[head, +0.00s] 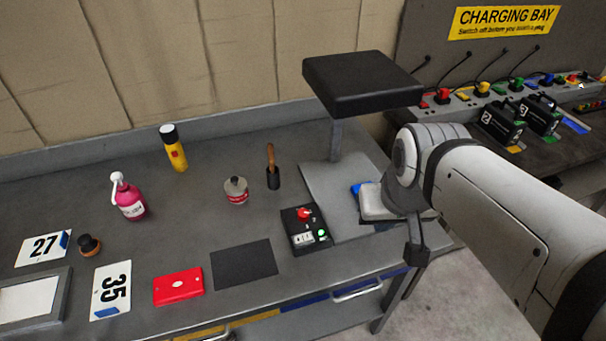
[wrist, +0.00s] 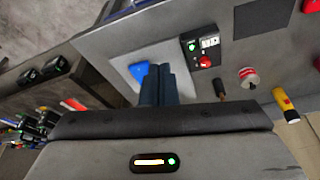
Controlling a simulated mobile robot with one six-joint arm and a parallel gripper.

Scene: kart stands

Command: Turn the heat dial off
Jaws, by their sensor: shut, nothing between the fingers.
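The heat dial (head: 304,214) is a red knob on a small black control box (head: 292,221) with a white panel and a lit green light, near the table's front edge. In the wrist view the dial (wrist: 205,62) and its box (wrist: 194,59) lie at the upper right of my gripper (wrist: 158,68). Its two dark fingers are shut with nothing between them, over the pale base plate and apart from the dial. In the head view my arm is right of the box and the fingertips are not clearly seen. The knob's exact pointing is too small to read.
A black raised slab (head: 361,83) stands on a post above the grey base plate (head: 325,178), behind the box. A blue thing (wrist: 138,71) lies on that plate. A wooden-handled tool (head: 271,168) and a tin (head: 236,190) stand behind the box. A dark mat (head: 244,264) lies left.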

